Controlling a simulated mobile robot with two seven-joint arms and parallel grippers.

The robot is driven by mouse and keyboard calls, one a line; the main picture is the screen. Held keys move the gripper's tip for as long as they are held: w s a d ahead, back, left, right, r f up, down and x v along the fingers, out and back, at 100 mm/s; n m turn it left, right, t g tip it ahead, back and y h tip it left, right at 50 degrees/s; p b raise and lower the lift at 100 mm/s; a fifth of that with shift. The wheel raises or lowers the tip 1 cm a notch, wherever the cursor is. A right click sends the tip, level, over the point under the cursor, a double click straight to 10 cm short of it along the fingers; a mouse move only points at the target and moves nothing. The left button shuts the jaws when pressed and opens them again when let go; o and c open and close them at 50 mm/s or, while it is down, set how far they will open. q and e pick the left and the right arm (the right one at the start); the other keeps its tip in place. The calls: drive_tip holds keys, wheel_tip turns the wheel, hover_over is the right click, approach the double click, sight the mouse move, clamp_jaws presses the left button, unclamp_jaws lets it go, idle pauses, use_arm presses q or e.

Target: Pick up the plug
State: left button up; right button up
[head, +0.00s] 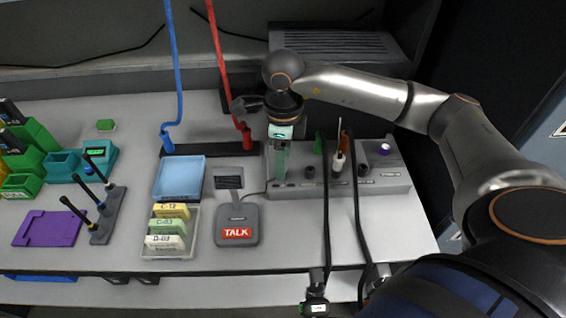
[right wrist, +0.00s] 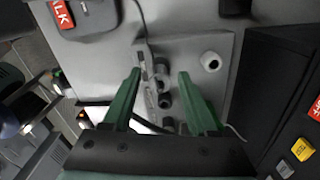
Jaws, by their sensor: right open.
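My right gripper (head: 281,178) points down over the left part of the grey socket panel (head: 388,186) at the back of the desk. In the right wrist view its two green fingers (right wrist: 160,74) are spread, with dark round fittings (right wrist: 163,100) of the panel below and between them. Nothing is seen gripped. I cannot tell which one is the plug. My left gripper is not in view.
The TALK unit (head: 237,224) stands left of the panel. Left of it are a card tray (head: 170,250), a blue tray (head: 180,178) and a pen stand (head: 108,216). Black cables (head: 326,222) cross the front right desk. Red and blue cords (head: 219,60) rise behind.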

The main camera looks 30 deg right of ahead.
clamp_jaws()
idle(0.4)
drive_tip(key=shift+r, duration=0.1)
wheel_tip(320, 180, up, 9)
drive_tip(key=shift+r, duration=0.45)
